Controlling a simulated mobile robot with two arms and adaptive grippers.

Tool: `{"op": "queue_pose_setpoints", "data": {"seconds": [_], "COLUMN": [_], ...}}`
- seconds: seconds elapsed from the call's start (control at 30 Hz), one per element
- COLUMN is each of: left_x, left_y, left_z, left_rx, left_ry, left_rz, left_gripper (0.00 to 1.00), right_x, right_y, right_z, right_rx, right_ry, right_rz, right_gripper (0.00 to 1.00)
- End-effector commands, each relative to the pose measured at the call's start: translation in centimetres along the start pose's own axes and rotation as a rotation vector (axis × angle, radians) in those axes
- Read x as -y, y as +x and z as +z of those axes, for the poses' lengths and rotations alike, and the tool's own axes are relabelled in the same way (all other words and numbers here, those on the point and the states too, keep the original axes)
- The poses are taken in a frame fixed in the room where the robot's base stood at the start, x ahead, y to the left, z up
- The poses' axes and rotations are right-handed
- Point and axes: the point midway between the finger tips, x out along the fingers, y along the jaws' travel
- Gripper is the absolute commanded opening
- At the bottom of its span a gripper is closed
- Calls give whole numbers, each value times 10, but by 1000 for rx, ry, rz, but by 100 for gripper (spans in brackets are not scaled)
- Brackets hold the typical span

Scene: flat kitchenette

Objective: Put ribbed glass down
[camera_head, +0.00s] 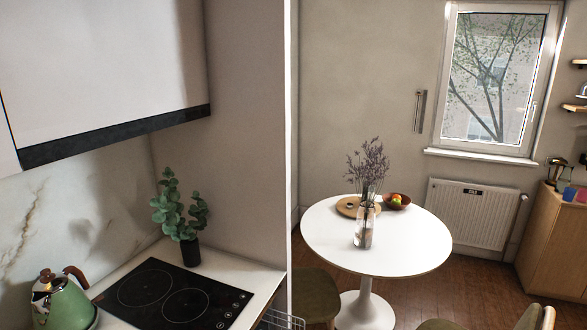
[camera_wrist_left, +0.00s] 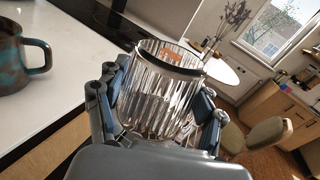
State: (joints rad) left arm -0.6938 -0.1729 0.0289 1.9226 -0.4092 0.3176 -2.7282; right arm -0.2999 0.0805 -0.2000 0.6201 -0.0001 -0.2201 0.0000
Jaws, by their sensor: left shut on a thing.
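The ribbed glass (camera_wrist_left: 160,95) is clear with vertical ribs and a dark rim, and shows only in the left wrist view. My left gripper (camera_wrist_left: 155,112) is shut on it, with a finger on either side. The glass is held beside the edge of the white counter (camera_wrist_left: 70,60); I cannot tell its height over the counter. Neither gripper shows in the head view. My right gripper is not in view.
A blue-brown mug (camera_wrist_left: 22,62) stands on the counter. The head view shows a black cooktop (camera_head: 172,296), a green kettle (camera_head: 64,302) and a potted plant (camera_head: 182,222). A round white table (camera_head: 415,245) holds a vase, a wooden board and a fruit bowl. Chairs stand near it.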

Motion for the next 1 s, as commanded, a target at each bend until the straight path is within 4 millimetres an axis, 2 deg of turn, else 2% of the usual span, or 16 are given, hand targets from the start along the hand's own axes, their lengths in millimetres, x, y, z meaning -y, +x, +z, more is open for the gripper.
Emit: {"op": "queue_pose_setpoints", "data": {"seconds": [0.2, 0.53, 0.67, 1.0], "left_x": [4, 5, 5, 4], "left_y": [4, 5, 5, 4], "left_z": [4, 5, 5, 4], "left_rx": [12, 14, 16, 15], "left_ry": [141, 123, 47, -326], "left_rz": [13, 12, 11, 7], "left_gripper": [41, 41, 41, 41], "right_x": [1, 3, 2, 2], "right_y": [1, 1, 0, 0], "right_z": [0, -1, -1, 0], "right_rx": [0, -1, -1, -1], "right_ry": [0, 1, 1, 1], "right_rz": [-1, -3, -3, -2], "right_gripper": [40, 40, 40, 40]}}
